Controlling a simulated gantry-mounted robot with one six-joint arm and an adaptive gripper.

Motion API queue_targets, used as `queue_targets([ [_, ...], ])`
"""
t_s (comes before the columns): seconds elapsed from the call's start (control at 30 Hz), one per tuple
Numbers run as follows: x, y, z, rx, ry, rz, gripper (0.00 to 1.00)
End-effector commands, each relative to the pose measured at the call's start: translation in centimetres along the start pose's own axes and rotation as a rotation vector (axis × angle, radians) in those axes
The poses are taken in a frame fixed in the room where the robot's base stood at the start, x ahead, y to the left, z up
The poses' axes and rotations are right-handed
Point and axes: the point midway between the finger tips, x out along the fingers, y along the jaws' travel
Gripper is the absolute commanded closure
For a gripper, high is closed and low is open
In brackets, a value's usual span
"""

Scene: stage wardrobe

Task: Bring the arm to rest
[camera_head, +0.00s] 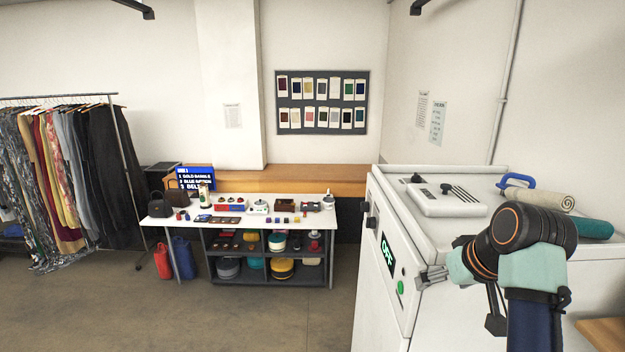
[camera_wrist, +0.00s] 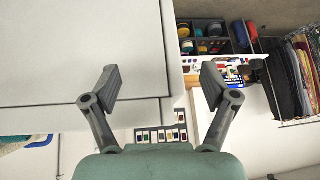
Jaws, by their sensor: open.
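My gripper (camera_head: 432,277) is at the right of the head view, at the end of my bent arm. It is beside the front of a white machine (camera_head: 380,310) with a lit panel reading OFF (camera_head: 387,254) and a green button (camera_head: 400,287). In the wrist view my gripper (camera_wrist: 158,85) shows its two fingers spread wide apart with nothing between them. The machine's pale surface (camera_wrist: 80,50) fills the left of that view. I cannot tell whether a finger touches the machine.
A lid-like white block (camera_head: 440,200), a rolled beige cloth (camera_head: 540,198) and a teal roll (camera_head: 592,228) lie on the machine. A white table (camera_head: 230,213) with small items stands left, above shelves. A clothes rack (camera_head: 60,97) stands far left. Open floor (camera_head: 110,310) lies in front.

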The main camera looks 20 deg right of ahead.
Motion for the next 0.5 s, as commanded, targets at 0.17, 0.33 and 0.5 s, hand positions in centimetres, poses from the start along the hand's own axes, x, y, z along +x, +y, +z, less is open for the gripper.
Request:
queue_targets([
  [0.17, 7.7, -11.9, 4.6, -0.080, 0.123, 0.004, 0.15],
  [0.33, 9.0, -24.0, 13.5, -0.146, 0.291, -0.024, 0.15],
  [0.5, 4.6, -31.1, 22.3, -0.183, 0.441, -0.079, 0.15],
])
